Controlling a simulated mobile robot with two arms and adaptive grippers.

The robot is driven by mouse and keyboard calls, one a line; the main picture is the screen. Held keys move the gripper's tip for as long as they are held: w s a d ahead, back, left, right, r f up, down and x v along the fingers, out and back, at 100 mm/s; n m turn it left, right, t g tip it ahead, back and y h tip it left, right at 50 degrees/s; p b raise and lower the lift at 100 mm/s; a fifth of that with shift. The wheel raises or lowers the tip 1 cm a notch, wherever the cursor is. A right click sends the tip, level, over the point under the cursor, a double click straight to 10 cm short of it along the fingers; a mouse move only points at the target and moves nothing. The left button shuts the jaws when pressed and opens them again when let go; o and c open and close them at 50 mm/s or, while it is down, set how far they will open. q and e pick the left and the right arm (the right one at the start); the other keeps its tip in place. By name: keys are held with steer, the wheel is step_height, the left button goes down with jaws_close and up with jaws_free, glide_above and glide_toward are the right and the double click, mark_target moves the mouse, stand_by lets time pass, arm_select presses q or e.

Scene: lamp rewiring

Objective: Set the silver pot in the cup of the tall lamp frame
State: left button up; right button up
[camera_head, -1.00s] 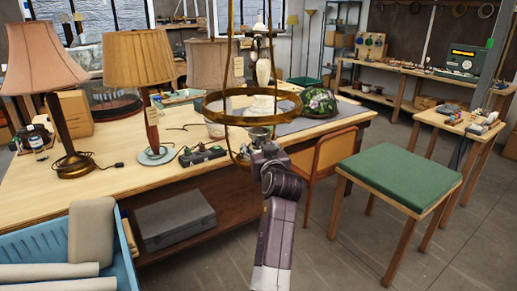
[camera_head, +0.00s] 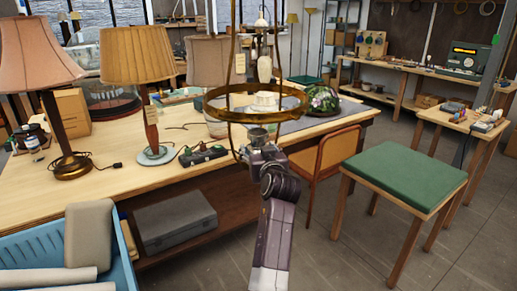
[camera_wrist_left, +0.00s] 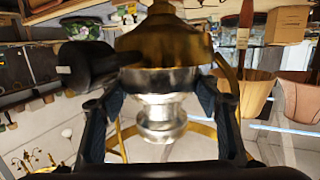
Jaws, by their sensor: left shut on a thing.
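The tall lamp frame (camera_head: 231,60) is thin brass, with curved rods and a wide brass ring (camera_head: 223,111) above my left gripper (camera_head: 260,148). The gripper is shut on the silver pot (camera_head: 257,136), low inside the frame and under the ring. In the left wrist view, which is upside down, the silver pot (camera_wrist_left: 160,110) sits between the two dark fingers. The brass cup (camera_wrist_left: 168,45) of the frame shows against the pot's base, in line with it. Whether the pot is fully seated in the cup I cannot tell. My right gripper is in neither view.
A wooden workbench (camera_head: 110,185) behind holds shaded lamps (camera_head: 142,55) and a dark small device (camera_head: 203,155). A blue crate (camera_head: 122,265) stands at lower left. A green-topped stool (camera_head: 405,178) and an orange-backed chair (camera_head: 338,152) stand right of my arm. Floor is clear at lower right.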

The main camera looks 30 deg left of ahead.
arm_select(q)
steer(key=shift+d+f, duration=0.1)
steer(key=shift+a+f, duration=0.15)
steer(key=shift+a, duration=0.25)
steer(key=shift+f, duration=0.2)
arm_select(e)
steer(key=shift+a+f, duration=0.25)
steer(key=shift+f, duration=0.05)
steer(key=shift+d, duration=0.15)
